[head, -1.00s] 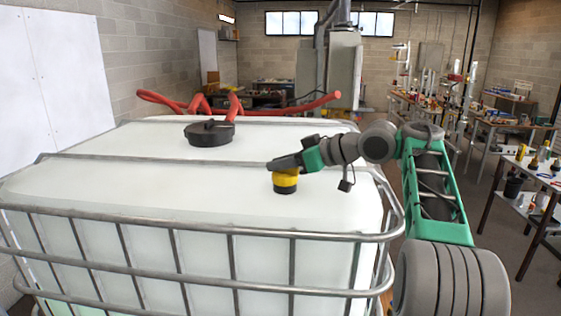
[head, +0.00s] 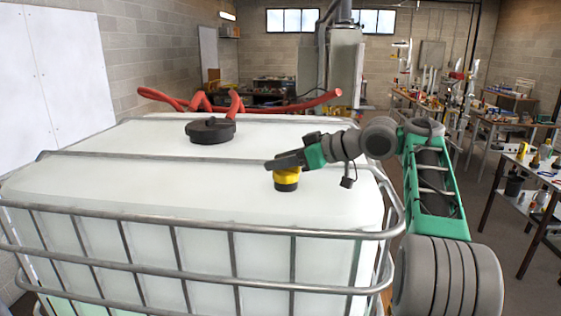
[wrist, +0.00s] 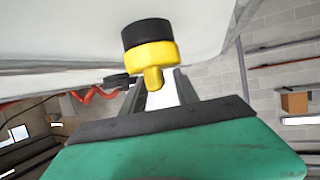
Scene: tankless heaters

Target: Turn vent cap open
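The vent cap (head: 287,182) is a short round piece, yellow on top and black below, on the white tank's top near its right end. In the wrist view the vent cap (wrist: 148,50) appears upside down, with its yellow tab (wrist: 153,79) pointing toward my gripper. My gripper (head: 278,164) is over the cap, reaching in from the right, and hides part of its top in the head view. In the wrist view my gripper (wrist: 158,88) has its fingers apart, with the tab between them. A gap shows beside the tab; firm contact cannot be made out.
The white tank (head: 120,185) has a metal cage with a front rail (head: 200,225). A larger black lid (head: 210,131) sits on the tank's top to the left. A red hose (head: 290,100) runs behind it. Tables with tools (head: 540,170) stand at the right.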

